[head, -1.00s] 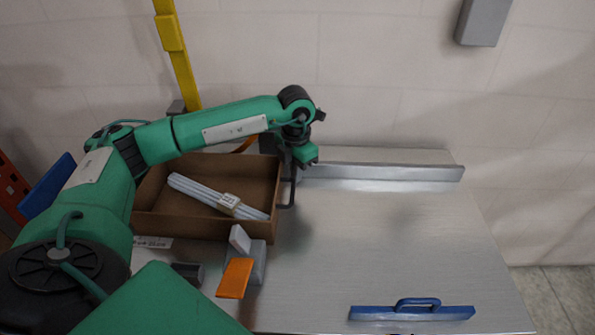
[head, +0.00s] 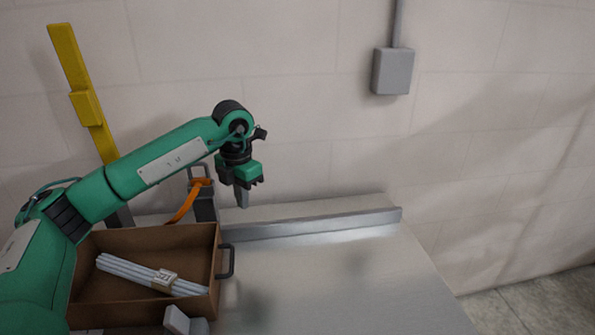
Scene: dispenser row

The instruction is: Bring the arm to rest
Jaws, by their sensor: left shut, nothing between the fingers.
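My left arm comes in from the left in the head view. My left gripper (head: 242,198) hangs above the back of the metal table (head: 330,285), pointing down, in front of the wall. It is shut and empty. It is clear of the brown box and a little above and right of it. My right gripper is not in view.
A brown box (head: 222,265) with a dark handle holds a bundle of white rods (head: 150,273). A grey rail (head: 310,222) runs along the table's back edge. A dark post with an orange strap (head: 190,200) and a yellow upright (head: 82,95) stand behind. The table's right part is clear.

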